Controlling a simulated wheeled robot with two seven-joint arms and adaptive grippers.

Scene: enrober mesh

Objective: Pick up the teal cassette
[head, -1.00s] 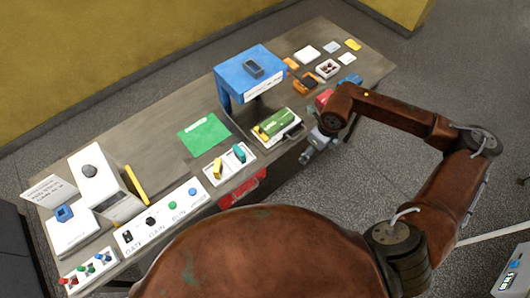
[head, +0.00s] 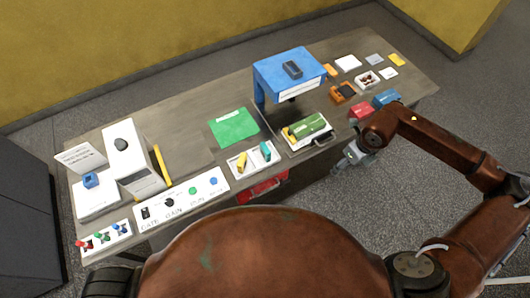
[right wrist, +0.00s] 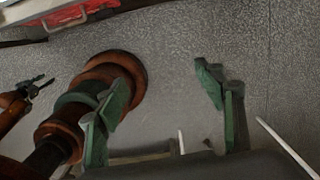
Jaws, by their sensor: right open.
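The teal cassette (head: 265,152) stands in a white holder (head: 247,172) near the front edge of the bench, just right of a yellow cassette (head: 242,162). My right gripper (head: 345,160) is off the bench's front edge, to the right of the holder and apart from the cassette. In the right wrist view its two green-padded fingers (right wrist: 162,105) are spread with only floor and parts of my body behind them. The cassette cannot be made out in that view.
Right of the holder are a tray with a green cylinder (head: 308,124) and a blue stand (head: 288,72). A green sheet (head: 233,127) lies behind the holder. A white control panel (head: 182,200) is to its left. A red object (head: 262,188) sits below the bench's front edge.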

